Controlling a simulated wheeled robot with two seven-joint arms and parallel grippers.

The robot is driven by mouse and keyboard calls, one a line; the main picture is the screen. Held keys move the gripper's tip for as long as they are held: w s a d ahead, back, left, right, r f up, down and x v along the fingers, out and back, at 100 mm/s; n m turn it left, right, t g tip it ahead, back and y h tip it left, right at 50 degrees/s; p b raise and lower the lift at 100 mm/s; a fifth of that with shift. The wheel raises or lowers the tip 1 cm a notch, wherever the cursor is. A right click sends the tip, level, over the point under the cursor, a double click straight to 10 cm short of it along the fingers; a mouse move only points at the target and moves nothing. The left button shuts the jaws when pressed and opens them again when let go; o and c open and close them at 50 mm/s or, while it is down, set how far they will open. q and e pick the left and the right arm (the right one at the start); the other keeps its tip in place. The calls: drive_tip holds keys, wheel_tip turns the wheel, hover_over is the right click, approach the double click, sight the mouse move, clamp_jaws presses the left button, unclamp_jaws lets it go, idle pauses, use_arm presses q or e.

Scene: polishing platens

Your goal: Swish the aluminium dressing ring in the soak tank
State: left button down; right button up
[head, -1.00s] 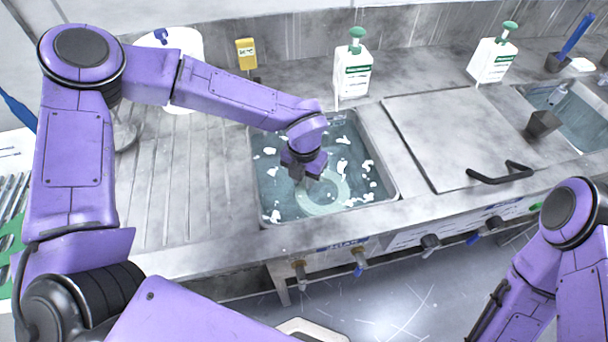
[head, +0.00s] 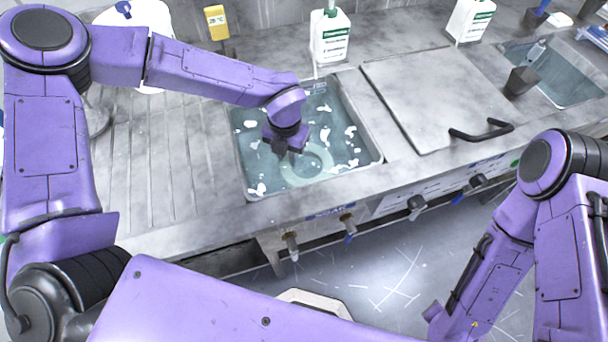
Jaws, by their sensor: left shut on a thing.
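The soak tank (head: 372,158) is a steel basin sunk in the counter, filled with bluish water and white foam patches. The dressing ring (head: 318,172) is a pale ring seen under the water in the tank. My left gripper (head: 285,152) points down into the tank and is shut on the ring's far left side; its fingertips are mostly hidden by the wrist and water. My right arm is at the right of the view, in front of the counter, and its gripper is not clearly in view.
A flat lid with a black handle (head: 482,131) covers the counter right of the tank. A second basin (head: 570,85) and a dark cup (head: 520,82) lie beyond. White bottles (head: 330,38) and a yellow thermometer (head: 216,22) stand behind.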

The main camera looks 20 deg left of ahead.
use_arm(q)
wheel_tip(320, 180, up, 2)
drive_tip(key=shift+r+p, duration=0.1)
drive_tip(key=shift+p, duration=0.55)
drive_tip(key=shift+f+b, duration=0.8)
drive_tip(key=shift+f, duration=0.5)
drive_tip(key=shift+r+p, duration=1.2)
drive_tip(key=shift+r, duration=0.05)
drive_tip(key=shift+f+b, duration=0.8)
drive_tip(key=shift+f, duration=0.45)
drive_tip(key=shift+r, duration=0.15)
